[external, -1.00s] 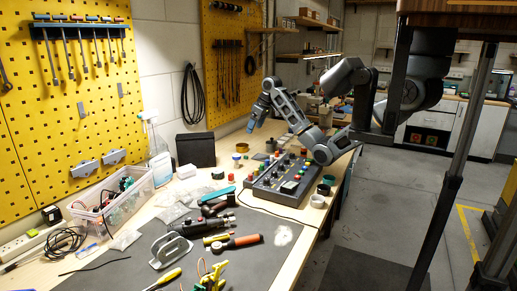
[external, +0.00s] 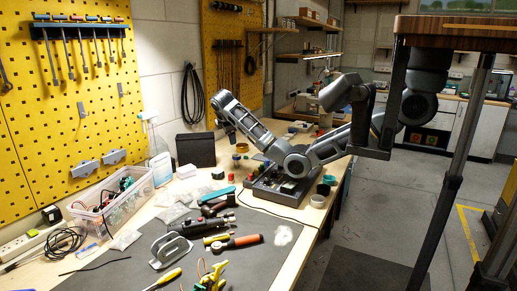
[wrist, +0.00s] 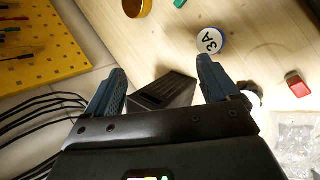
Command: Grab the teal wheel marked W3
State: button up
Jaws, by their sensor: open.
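A teal ring-shaped piece (external: 326,184) stands at the bench's right edge, beside the control box, in the external view. No W3 mark is readable on it, so I cannot tell whether it is the named wheel. A round piece with a white top and blue rim (wrist: 211,41) lies on the wood in the wrist view; its mark looks like "3A". My gripper (wrist: 162,66) is open and empty, with dark blue fingers apart. It is high at the back left of the bench, far from the teal piece, and the white-topped piece is just beyond its right finger.
A black box (external: 195,150) shows between my fingers in the wrist view. A brass ring (wrist: 137,6) and a red block (wrist: 297,84) are nearby. The control box (external: 285,185) stands under my arm. Tools crowd the front mat. The yellow pegboard (wrist: 38,42) is close on the left.

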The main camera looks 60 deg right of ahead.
jog(key=s+a+r+n+h+b, duration=0.1)
jog(key=a+n+h, duration=0.2)
jog(key=a+n, duration=0.45)
jog(key=s+a+r+n+h+b, duration=0.1)
jog(key=a+n+h+b, duration=0.2)
jog(key=a, duration=0.8)
jog(key=p, duration=0.2)
send_near(218, 171)
jog(key=x, duration=0.2)
jog(key=shift+w+d, duration=0.25)
jog(key=shift+d+f, duration=0.2)
jog(key=shift+f, duration=0.15)
jog(key=x, duration=0.7)
jog(key=shift+d+r, duration=0.1)
jog(key=shift+d, duration=0.2)
jog(key=c, duration=1.1)
